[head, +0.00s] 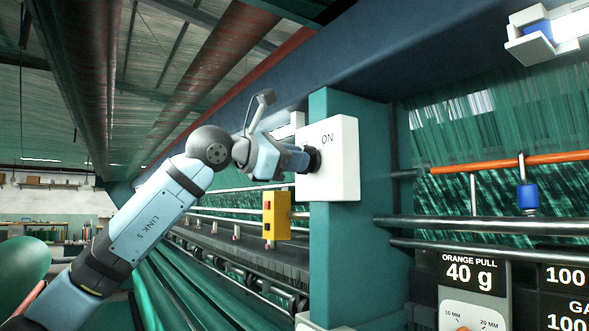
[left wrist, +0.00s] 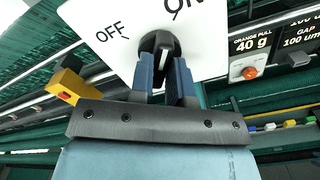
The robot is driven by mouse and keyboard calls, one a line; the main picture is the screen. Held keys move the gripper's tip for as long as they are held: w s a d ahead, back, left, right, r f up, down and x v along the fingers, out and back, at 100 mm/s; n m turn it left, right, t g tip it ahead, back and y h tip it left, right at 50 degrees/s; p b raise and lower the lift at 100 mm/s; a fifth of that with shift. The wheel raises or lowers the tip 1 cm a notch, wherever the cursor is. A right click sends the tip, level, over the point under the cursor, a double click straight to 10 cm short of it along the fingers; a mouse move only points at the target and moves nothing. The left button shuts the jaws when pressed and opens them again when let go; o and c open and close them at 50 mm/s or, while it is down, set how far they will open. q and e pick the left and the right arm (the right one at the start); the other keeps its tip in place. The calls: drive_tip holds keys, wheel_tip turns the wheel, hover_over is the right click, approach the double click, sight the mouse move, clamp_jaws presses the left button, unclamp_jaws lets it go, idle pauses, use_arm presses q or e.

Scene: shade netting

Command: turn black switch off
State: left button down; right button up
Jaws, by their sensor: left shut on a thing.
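The black switch (left wrist: 152,42) is a round knob on a white box (head: 342,170), which is fixed to a green post. In the left wrist view the box face reads OFF at the left and ON at the upper right. A pale mark on the knob leans up and slightly right, nearer the ON side. My left gripper (left wrist: 164,72) is shut on the knob, with one blue finger on each side. In the head view my left gripper (head: 304,160) meets the knob from the left, partly hiding it. My right gripper is not in view.
A yellow box with a red button (head: 276,215) hangs just below my left gripper. The green post (head: 340,255) stands below the white box. Rails, an orange bar (head: 500,162) and a panel marked ORANGE PULL 40 g (head: 472,274) lie to the right.

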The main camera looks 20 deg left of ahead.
use_arm(q)
drive_tip(key=n+b, duration=1)
drive_tip(key=n, duration=0.5)
drive_tip(key=shift+a+r+n, duration=0.1)
drive_tip(key=shift+a+n, duration=0.05)
drive_tip(key=shift+n, duration=0.15)
idle(0.4)
drive_tip(key=c, duration=1.1)
unclamp_jaws()
drive_tip(key=shift+w, duration=0.1)
drive_tip(key=b+v, duration=0.3)
drive_tip(key=v, duration=1.1)
drive_tip(key=shift+w, duration=0.1)
